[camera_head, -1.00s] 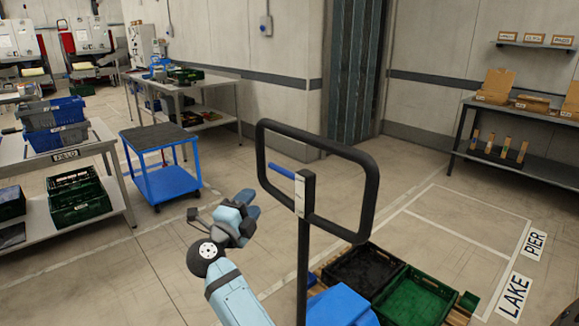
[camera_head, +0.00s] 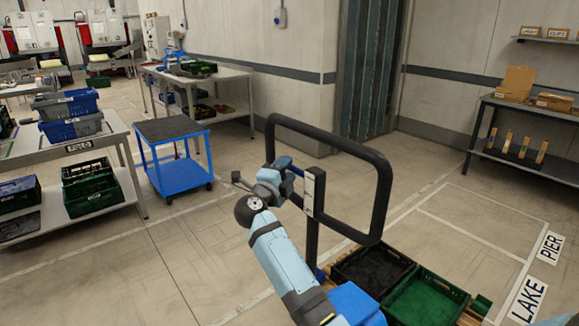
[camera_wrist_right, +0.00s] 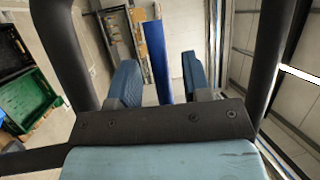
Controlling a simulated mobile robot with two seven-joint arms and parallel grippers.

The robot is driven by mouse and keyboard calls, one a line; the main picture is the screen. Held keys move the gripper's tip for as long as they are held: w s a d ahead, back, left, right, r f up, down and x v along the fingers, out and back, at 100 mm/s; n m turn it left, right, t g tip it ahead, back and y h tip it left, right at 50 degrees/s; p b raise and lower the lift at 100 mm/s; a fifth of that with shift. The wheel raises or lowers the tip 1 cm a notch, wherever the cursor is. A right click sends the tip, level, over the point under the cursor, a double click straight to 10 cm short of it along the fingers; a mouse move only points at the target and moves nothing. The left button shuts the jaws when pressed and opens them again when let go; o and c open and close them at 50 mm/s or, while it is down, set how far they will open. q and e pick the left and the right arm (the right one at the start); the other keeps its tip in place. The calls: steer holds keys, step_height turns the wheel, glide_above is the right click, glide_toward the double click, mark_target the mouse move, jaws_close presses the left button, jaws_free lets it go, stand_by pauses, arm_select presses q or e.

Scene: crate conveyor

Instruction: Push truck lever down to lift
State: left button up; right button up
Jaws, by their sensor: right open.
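The truck's black loop handle (camera_head: 384,190) stands upright on a dark post in the head view. A white plate (camera_head: 311,192) sits on the post, and the blue lever (camera_head: 295,170) sticks out from it to the left, partly hidden by my gripper. My right gripper (camera_head: 281,166) is at the lever's free end. In the wrist view the lever (camera_wrist_right: 156,52) shows between the two open blue fingers of my right gripper (camera_wrist_right: 160,78). I cannot tell whether a finger touches it. My left gripper is out of view.
A dark crate (camera_head: 372,270) and a green crate (camera_head: 425,302) sit on a pallet by the truck's blue body (camera_head: 352,300). A blue cart (camera_head: 177,170) stands at left, and a shelf (camera_head: 530,105) stands at right. The marked floor at right is clear.

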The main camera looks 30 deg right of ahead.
steer(key=shift+x, duration=1.15)
jaws_close()
steer(key=n+p, duration=0.1)
steer(key=p, duration=0.2)
steer(key=f+n+y+p, duration=0.1)
steer(key=p, duration=0.3)
steer(key=n+p, duration=0.1)
steer(key=p, duration=0.2)
steer(key=shift+s+f, duration=0.2)
steer(key=shift+f, duration=0.15)
steer(key=shift+f+n+y+p, duration=0.4)
steer(key=shift+n+p, duration=0.1)
steer(key=shift+p, duration=0.35)
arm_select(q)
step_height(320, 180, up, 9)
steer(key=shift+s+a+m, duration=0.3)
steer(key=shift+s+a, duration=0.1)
arm_select(e)
steer(key=shift+s+f, duration=0.1)
steer(key=shift+f, duration=0.25)
